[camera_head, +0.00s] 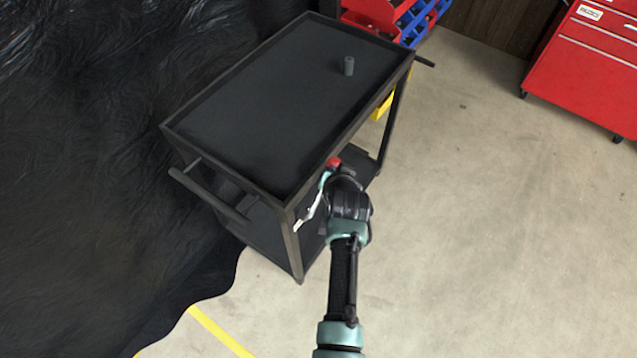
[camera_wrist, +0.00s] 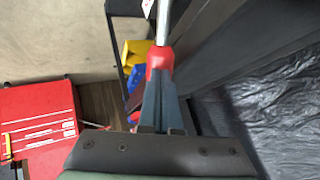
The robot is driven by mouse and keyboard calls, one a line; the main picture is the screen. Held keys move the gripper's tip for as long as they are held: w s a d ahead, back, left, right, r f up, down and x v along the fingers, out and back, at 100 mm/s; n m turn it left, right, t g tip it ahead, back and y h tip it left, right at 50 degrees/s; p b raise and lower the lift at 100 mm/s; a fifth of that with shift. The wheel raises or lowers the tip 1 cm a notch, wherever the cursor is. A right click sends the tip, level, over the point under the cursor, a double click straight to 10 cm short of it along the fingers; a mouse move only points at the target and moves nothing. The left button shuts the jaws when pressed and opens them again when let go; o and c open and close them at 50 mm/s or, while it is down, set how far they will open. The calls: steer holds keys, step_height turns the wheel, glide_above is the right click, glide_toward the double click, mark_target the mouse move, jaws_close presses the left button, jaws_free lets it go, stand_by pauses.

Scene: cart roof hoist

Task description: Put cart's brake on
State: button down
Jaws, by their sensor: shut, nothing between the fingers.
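The cart is black with two tiers; its top tray (camera_head: 250,130) has a raised rim, and a push handle (camera_head: 207,192) sticks out at the near left end. A lever with a red grip (camera_head: 333,162) and a silver rod (camera_head: 311,210) is at the cart's near right side; I take it for the brake lever. In the wrist view the red grip (camera_wrist: 160,57) is right at my fingertips, with the rod (camera_wrist: 163,22) beyond. My gripper (camera_head: 326,181) is shut and empty against or very near the grip; I cannot tell if it touches. It also shows in the wrist view (camera_wrist: 159,84).
A small dark cylinder (camera_head: 348,66) stands on the top tray. Red and blue bins (camera_head: 405,22) stand behind the cart, and a red tool cabinet (camera_head: 590,65) at the right. A black crinkled sheet (camera_head: 90,130) fills the left. The floor (camera_head: 480,220) at the right is clear.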

steer(key=shift+w+d+f+g+b, duration=0.25)
steer(key=shift+w+d+f+b, duration=0.15)
steer(key=shift+w+f+b, duration=0.2)
steer(key=shift+w+d+f+g+b, duration=0.3)
steer(key=shift+w+f+b, duration=0.2)
steer(key=shift+b, duration=0.2)
steer(key=shift+d+r, duration=0.15)
